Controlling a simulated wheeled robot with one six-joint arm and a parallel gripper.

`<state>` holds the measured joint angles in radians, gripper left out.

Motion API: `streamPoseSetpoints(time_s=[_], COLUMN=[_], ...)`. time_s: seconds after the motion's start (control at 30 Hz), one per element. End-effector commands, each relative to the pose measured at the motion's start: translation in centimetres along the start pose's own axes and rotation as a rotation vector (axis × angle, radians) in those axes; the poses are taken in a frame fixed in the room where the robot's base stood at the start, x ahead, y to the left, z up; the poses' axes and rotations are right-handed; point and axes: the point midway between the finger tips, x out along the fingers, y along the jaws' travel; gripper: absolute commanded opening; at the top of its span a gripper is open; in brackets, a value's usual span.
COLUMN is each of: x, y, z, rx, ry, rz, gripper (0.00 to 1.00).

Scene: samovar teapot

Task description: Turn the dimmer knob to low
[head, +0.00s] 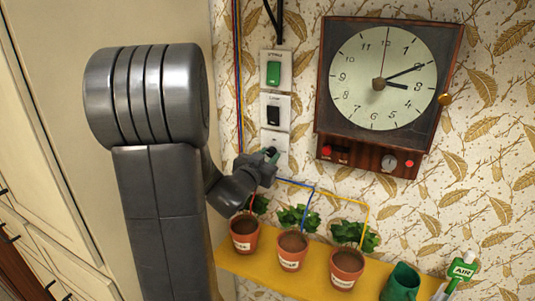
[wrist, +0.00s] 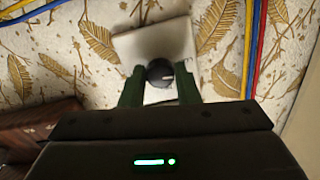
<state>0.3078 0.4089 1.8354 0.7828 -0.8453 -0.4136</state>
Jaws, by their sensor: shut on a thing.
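The dimmer knob (wrist: 160,73) is a small dark round knob with a light pointer mark, on a pale square wall plate (wrist: 130,45). In the wrist view it sits between the two green fingers of my gripper (wrist: 160,88), which is shut on it. In the head view my gripper (head: 268,156) is at the lowest plate (head: 275,137) of a column of wall plates. There my gripper hides most of the knob. The scale marks on the plate are too small to read.
Above are a plate with a black switch (head: 273,114) and one with a green switch (head: 273,72). A large wall clock (head: 382,78) hangs to the right. Coloured wires (head: 237,75) run down the wall.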

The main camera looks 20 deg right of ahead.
Motion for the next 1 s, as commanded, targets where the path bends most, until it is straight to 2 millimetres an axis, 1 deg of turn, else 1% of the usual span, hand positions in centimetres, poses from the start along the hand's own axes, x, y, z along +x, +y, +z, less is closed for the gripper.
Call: streamPoseSetpoints(time_s=[0.2, 0.4, 0.9, 0.93, 1.0], x=[-0.06, -0.06, -0.06, -0.06, -0.05], y=[0.06, 0.09, 0.12, 0.13, 0.12], z=[0.07, 0.15, 0.22, 0.22, 0.2], rx=[-0.114, -0.169, -0.188, -0.187, -0.187], ry=[-0.004, -0.005, -0.005, -0.005, -0.004], rz=[0.001, 0.0, 0.001, 0.001, 0.001], gripper=[0.06, 0.06, 0.06, 0.3, 0.44])
